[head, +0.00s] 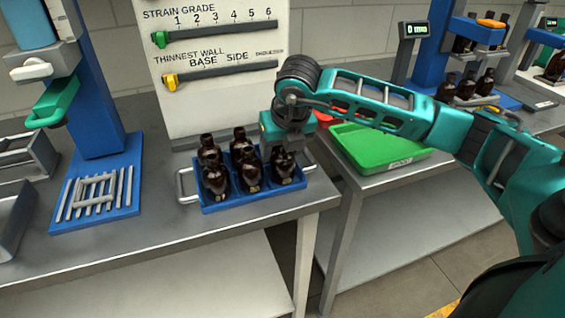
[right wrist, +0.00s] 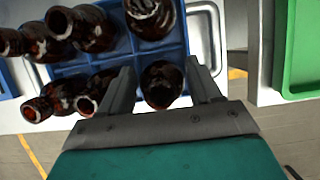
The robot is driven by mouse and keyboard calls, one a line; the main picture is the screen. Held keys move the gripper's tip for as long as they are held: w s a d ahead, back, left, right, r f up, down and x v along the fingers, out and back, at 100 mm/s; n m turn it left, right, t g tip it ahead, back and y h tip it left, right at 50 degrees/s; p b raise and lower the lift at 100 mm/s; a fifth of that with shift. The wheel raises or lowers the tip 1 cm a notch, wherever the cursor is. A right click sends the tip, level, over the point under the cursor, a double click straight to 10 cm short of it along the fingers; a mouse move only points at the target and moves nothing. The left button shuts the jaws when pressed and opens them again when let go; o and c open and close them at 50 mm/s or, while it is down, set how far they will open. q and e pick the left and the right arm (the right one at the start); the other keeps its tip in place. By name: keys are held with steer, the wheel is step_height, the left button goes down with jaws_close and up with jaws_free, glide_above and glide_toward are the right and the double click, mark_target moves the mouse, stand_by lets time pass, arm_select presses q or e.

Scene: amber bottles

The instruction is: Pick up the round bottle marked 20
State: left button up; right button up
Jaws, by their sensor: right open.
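Several amber bottles stand upright in a blue tray (head: 242,198) on the steel table in the head view. The front row holds a left bottle (head: 215,182), a middle bottle (head: 250,178) and a right bottle (head: 282,172). Small marks on them are too small to read. My right gripper (head: 290,158) is over the tray's right end. In the right wrist view my right gripper (right wrist: 165,85) is open, its two fingers on either side of one bottle (right wrist: 161,86), with nothing clearly gripped. My left gripper is out of view.
A grey gauge panel (head: 215,100) stands behind the tray. A blue press stand (head: 100,190) with a slatted base is at left. A green tray (head: 375,150) sits on the neighbouring table at right, across a gap. Bare tabletop lies before the blue tray.

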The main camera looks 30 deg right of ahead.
steer(key=shift+f, duration=0.1)
steer(key=c, duration=0.7)
